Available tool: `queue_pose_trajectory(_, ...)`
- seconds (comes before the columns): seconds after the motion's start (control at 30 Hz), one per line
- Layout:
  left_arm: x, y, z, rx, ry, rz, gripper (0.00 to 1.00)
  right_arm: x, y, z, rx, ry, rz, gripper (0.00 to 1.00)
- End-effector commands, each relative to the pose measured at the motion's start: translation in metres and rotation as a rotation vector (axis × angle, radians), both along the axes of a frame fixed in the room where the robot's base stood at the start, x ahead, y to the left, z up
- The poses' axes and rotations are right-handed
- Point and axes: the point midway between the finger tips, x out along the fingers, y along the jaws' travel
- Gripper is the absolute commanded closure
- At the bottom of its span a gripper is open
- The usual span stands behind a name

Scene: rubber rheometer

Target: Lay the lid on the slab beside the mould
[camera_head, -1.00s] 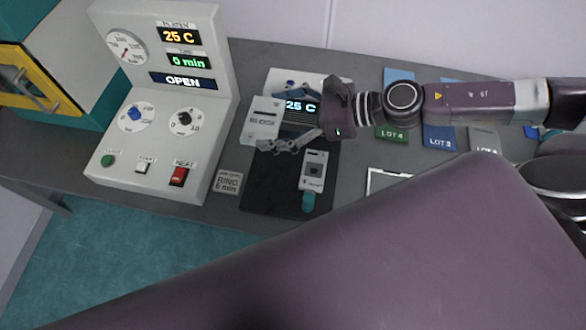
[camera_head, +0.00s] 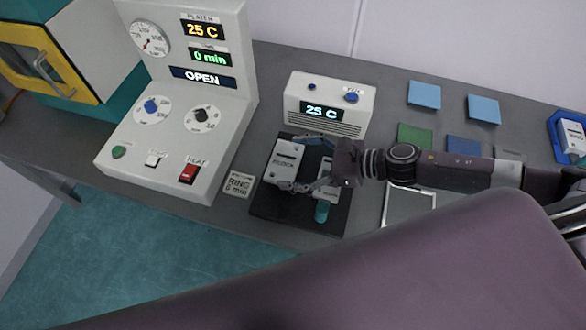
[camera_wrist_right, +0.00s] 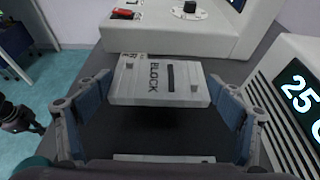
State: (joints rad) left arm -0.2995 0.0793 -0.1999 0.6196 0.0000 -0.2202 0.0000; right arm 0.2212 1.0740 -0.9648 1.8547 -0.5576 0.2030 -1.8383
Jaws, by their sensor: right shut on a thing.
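The lid (camera_head: 285,160) is a pale grey plate marked BLOCK. In the head view it is at the left part of the black slab (camera_head: 268,208), low over it or on it; I cannot tell if it touches. My right gripper (camera_head: 308,163) is shut on the lid. In the right wrist view the lid (camera_wrist_right: 160,80) sits between the blue-padded fingertips (camera_wrist_right: 160,97). The mould (camera_head: 326,166) is to the right of the lid, mostly hidden by my gripper; its teal handle (camera_head: 321,211) shows in front.
A white unit reading 25 C (camera_head: 330,105) stands behind the slab. The control panel (camera_head: 180,120) is to the left, with a RING tag (camera_head: 239,185) between it and the slab. Coloured sheets (camera_head: 424,95) and a white frame (camera_head: 412,205) lie to the right.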

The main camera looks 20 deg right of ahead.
Motion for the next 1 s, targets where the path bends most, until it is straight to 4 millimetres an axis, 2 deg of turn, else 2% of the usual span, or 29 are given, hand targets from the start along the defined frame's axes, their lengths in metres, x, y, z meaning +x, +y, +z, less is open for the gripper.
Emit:
queue_pose_trajectory(0.3, 0.0, 0.001, 0.001, 0.001, 0.0, 0.0, 1.0, 0.0, 0.001, -0.036, 0.003, 0.001, -0.001, 0.47)
queue_pose_trajectory(0.73, 0.0, 0.001, -0.004, 0.001, 0.0, 0.0, 1.0, 0.0, 0.0, -0.043, 0.002, -0.001, 0.0, 0.47)
queue_pose_trajectory(0.77, 0.0, 0.001, -0.004, 0.001, 0.0, 0.0, 1.0, 0.0, 0.0, -0.044, 0.0, 0.0, -0.001, 0.13)
queue_pose_trajectory(0.83, 0.0, 0.001, -0.003, 0.001, 0.0, 0.0, 1.0, 0.0, 0.0, -0.043, 0.0, 0.0, -0.001, 0.06)
queue_pose_trajectory(1.0, 0.0, 0.001, -0.003, 0.001, 0.0, 0.0, 1.0, 0.0, 0.0, -0.043, 0.0, 0.0, -0.001, 0.06)
